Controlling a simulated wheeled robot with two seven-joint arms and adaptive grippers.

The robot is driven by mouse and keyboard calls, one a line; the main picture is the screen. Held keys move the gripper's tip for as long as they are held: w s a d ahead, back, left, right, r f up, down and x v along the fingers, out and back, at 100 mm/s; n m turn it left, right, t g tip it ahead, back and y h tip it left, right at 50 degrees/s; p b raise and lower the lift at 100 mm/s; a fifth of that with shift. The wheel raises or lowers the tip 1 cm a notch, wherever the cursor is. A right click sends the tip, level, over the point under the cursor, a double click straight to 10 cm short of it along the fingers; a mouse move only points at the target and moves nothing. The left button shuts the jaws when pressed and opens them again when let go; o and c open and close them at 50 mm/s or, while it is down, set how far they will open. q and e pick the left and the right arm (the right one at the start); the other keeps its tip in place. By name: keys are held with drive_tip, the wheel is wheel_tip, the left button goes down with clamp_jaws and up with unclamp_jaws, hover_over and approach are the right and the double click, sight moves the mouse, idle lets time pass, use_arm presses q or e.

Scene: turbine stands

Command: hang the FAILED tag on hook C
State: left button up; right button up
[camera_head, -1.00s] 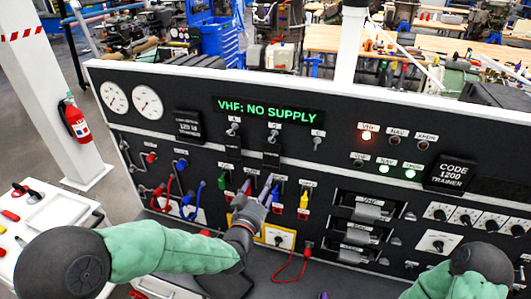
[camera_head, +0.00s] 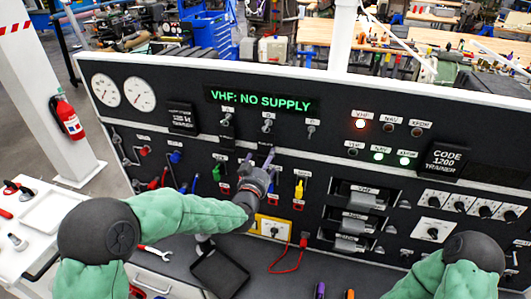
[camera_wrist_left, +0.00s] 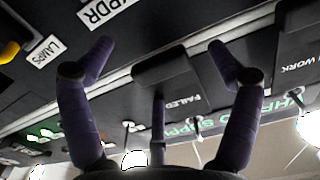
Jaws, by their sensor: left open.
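The FAILED tag (camera_wrist_left: 165,66) is a dark plate with white lettering, hanging at the middle hook (camera_wrist_left: 197,124) on the black panel. My left gripper (camera_wrist_left: 157,50) is open, with its purple fingers spread to either side of the tag, apart from it. In the head view the left gripper (camera_head: 258,158) is in front of the panel, below the middle hook (camera_head: 267,124), and hides part of the tag. Hook C (camera_head: 311,130) is to the right of it and looks bare; it also shows in the wrist view (camera_wrist_left: 128,126). My right gripper is out of view.
A dark tray (camera_head: 218,274) lies on the bench below.

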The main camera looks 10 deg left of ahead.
use_arm(q)
drive_tip(key=shift+w, duration=0.15)
drive_tip(key=shift+a+f, duration=0.1)
drive_tip(key=shift+b, duration=0.45)
idle(0.5)
drive_tip(key=shift+a+b, duration=0.1)
drive_tip(key=shift+b, duration=0.3)
drive_tip(key=shift+o, duration=0.5)
